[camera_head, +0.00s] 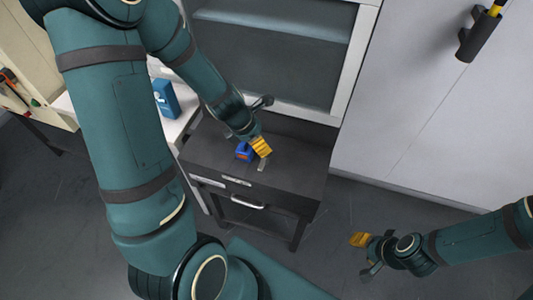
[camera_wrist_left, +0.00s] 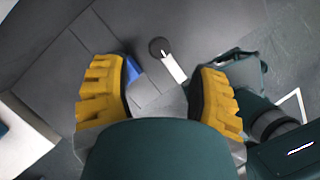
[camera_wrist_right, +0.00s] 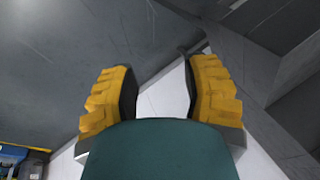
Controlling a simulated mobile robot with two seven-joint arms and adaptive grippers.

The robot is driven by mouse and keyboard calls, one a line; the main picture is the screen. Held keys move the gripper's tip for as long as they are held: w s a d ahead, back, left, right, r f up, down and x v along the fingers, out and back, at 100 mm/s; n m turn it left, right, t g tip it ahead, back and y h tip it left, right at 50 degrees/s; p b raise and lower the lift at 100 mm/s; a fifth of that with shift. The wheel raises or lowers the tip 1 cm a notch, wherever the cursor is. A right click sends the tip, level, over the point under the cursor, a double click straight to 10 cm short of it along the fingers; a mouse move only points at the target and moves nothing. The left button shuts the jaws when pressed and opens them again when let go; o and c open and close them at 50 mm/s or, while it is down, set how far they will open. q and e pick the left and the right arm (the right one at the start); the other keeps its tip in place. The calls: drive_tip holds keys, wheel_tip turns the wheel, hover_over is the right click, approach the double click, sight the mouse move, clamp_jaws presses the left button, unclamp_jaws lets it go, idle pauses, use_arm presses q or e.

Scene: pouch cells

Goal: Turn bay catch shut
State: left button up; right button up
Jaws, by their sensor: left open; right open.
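The bay catch looks like a small light lever with a dark round pivot (camera_wrist_left: 170,64) in the left wrist view. Its pale end shows in the head view (camera_head: 263,165) on top of the dark cabinet (camera_head: 300,178). My left gripper (camera_head: 261,146) is open above the cabinet top, with the lever in view between and beyond its yellow fingers, apparently not touched. A blue thing (camera_head: 244,151) sits beside the left fingers, partly hidden by them. My right gripper (camera_head: 361,240) is open and empty over the floor, right of the cabinet.
The cabinet front has a drawer handle (camera_head: 246,202). A glazed white-framed enclosure (camera_head: 270,50) stands behind it. A blue box (camera_head: 165,98) stands on the white surface at left. Floor around my right gripper is clear.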

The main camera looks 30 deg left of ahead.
use_arm(q)
drive_tip(key=b+x, duration=0.2)
drive_tip(key=x, duration=0.4)
drive_tip(key=shift+w+f+b, duration=0.1)
drive_tip(key=shift+f+b, duration=0.2)
drive_tip(key=shift+b, duration=0.05)
use_arm(e)
drive_tip(key=f, duration=0.1)
drive_tip(key=s+f, duration=0.1)
drive_tip(key=f, duration=0.1)
drive_tip(key=shift+a+f, duration=0.1)
drive_tip(key=shift+f, duration=0.05)
use_arm(q)
clamp_jaws()
use_arm(e)
drive_tip(key=shift+s, duration=0.1)
